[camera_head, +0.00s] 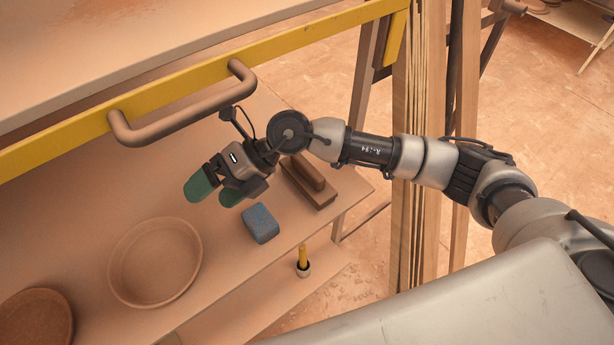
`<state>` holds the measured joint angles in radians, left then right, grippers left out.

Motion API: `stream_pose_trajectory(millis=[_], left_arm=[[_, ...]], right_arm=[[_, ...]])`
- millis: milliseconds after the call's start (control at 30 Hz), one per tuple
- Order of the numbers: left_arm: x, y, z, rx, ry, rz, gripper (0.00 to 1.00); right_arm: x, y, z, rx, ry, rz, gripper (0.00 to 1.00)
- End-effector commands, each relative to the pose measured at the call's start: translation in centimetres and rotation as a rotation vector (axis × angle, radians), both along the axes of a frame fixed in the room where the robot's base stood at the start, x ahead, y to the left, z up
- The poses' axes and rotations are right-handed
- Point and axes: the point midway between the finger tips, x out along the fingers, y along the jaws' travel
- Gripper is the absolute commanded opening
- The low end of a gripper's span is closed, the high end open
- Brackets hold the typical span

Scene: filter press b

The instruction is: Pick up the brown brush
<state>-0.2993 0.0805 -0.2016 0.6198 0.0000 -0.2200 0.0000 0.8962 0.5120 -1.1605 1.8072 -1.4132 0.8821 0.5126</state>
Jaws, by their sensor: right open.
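The brown brush (309,182) lies on the wooden table near its right end. It is a long block with a raised handle along its top. My right gripper (222,194) is open, with green fingertips pointing to the lower left. It is above the table, to the left of the brush and apart from it. My right wrist passes close to the far end of the brush in the picture. My left gripper is not in view.
A blue-grey sponge (260,223) lies just left of the brush. A round shallow dish (155,262) and a darker one (37,322) are further left. A small cup with a yellow stick (303,262) stands on a lower shelf. A yellow beam with a brown handle (184,112) crosses behind.

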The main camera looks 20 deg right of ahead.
Motion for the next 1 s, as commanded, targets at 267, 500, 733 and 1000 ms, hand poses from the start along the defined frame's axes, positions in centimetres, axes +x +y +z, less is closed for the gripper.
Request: stream_pose_trajectory(millis=[267, 500, 733, 1000], left_arm=[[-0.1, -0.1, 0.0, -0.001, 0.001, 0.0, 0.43], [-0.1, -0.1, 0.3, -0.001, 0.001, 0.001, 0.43], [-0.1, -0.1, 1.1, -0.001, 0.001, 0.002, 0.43], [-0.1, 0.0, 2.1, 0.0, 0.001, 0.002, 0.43]], right_arm=[[7.7, -14.3, -3.7, -0.838, -0.148, 0.001, 0.89], [9.5, -19.1, -3.5, -1.067, -0.151, -0.048, 0.89], [9.5, -19.2, -7.1, -1.07, -0.15, -0.049, 0.89], [9.2, -19.0, -9.3, -1.067, -0.151, -0.046, 0.89]])
